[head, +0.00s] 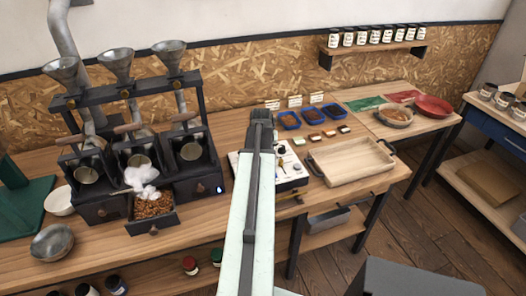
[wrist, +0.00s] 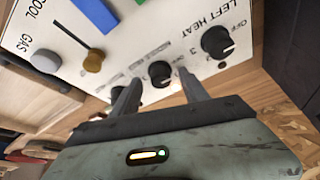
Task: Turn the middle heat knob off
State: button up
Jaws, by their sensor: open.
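The white control panel (wrist: 120,35) fills the top of the wrist view. Three dark heat knobs run in a row on it. The middle knob (wrist: 160,73) shows between my fingertips in the picture, with a pale pointer mark; its exact setting is too small to read. The knob labelled LEFT HEAT (wrist: 217,41) is to its right, and the third knob is largely hidden by a finger. My gripper (wrist: 160,92) is open and empty; I cannot tell whether a finger touches the knob. In the head view my arm partly covers the panel (head: 292,180).
The panel also has a grey GAS button (wrist: 46,61) and a brown-knobbed lever (wrist: 93,60). The roaster (head: 140,160) with three funnels stands left of my arm, its bean drawer (head: 152,220) pulled out. A wooden tray (head: 350,176) and blue bean dishes (head: 289,120) are to the right.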

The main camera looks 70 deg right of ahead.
jog(key=p+v, duration=0.7)
jog(key=v, duration=0.1)
jog(key=shift+f, duration=0.1)
